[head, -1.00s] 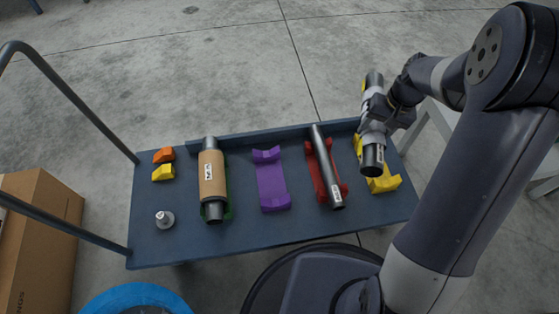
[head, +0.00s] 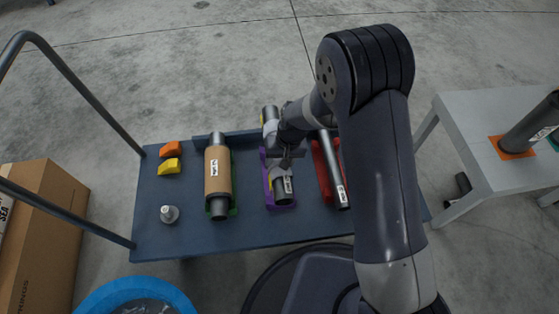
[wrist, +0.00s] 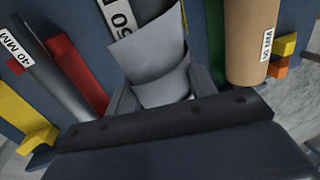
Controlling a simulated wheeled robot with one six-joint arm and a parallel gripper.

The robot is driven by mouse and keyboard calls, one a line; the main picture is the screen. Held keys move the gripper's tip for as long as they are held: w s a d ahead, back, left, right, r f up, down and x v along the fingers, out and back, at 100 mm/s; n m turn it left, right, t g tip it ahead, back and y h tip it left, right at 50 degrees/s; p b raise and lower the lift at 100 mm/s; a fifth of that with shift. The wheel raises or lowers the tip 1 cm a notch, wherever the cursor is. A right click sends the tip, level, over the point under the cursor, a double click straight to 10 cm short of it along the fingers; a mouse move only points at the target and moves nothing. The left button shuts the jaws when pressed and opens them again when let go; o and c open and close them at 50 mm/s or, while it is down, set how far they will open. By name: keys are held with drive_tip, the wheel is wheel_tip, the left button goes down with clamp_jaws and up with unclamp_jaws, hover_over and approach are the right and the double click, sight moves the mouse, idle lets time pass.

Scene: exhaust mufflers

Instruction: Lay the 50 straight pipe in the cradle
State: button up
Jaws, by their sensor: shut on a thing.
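The 50 straight pipe (head: 283,188) is grey with a white label; "50" can be read in the wrist view (wrist: 150,55). My gripper (head: 286,152) is shut around its middle, and the fingers also show in the wrist view (wrist: 165,92). The pipe is over the purple cradle (head: 267,178), roughly lengthwise with it. The pipe and gripper hide most of that cradle. I cannot tell whether the pipe touches it. The yellow cradle (wrist: 18,118) is behind my arm in the head view but shows at the left in the wrist view.
A 40 mm pipe (head: 335,175) lies in the red cradle (head: 322,172) to the right. A brown-wrapped muffler (head: 217,173) lies in the green cradle (head: 233,190) to the left. Orange (head: 171,148) and yellow blocks (head: 168,166) sit far left. A white table (head: 470,130) stands right.

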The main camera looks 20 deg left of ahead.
drive_tip(key=shift+w+d+f+b+x, duration=0.1)
drive_tip(key=shift+w+d+b+x, duration=0.2)
drive_tip(key=shift+b+x, duration=1.35)
drive_tip(key=shift+w+d+f+b+x, duration=0.1)
drive_tip(key=shift+d+b+x, duration=0.25)
drive_tip(key=shift+b+x, duration=1.3)
drive_tip(key=shift+w+d+f+b+x, duration=0.1)
drive_tip(key=shift+w+d+b+x, duration=0.2)
drive_tip(key=shift+b+x, duration=1.35)
drive_tip(key=shift+p+x, duration=0.55)
drive_tip(key=shift+x, duration=0.35)
drive_tip(key=shift+s, duration=0.15)
drive_tip(key=o, duration=1.5)
drive_tip(key=p+v, duration=0.4)
drive_tip(key=v, duration=0.7)
drive_tip(key=shift+f, duration=0.15)
